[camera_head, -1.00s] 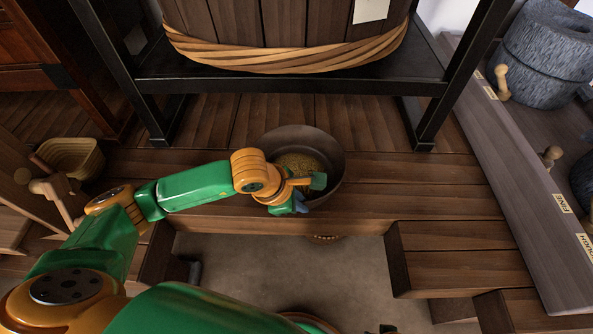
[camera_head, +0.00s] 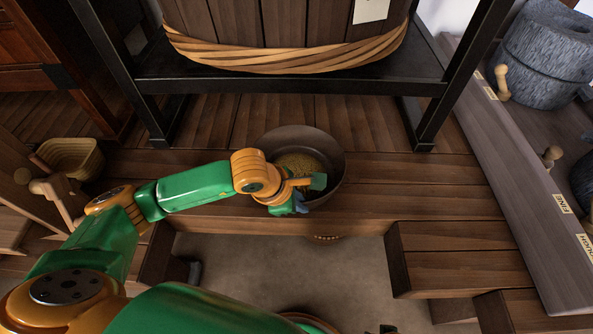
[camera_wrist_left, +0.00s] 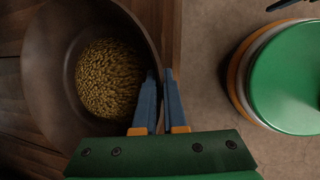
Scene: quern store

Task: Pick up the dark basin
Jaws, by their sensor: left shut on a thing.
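The dark basin (camera_head: 331,146) is a round brown bowl with grain (camera_head: 298,163) at its bottom. It stands on the wooden plank platform under the black stand. In the left wrist view the basin (camera_wrist_left: 45,85) fills the left side, with the grain (camera_wrist_left: 108,80) in it. My left gripper (camera_head: 311,194) is at the basin's near rim. In the left wrist view its two blue fingers (camera_wrist_left: 160,90) are shut on the rim, one inside and one outside. The fingers hide part of the near rim. My right gripper is not in view.
A black metal stand (camera_head: 290,80) holding a large wooden tub (camera_head: 265,25) is behind the basin. A woven basket (camera_head: 75,160) stands at the left. A bench (camera_head: 515,150) with a stone quern (camera_head: 545,55) is at the right. The floor (camera_head: 290,265) in front is open.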

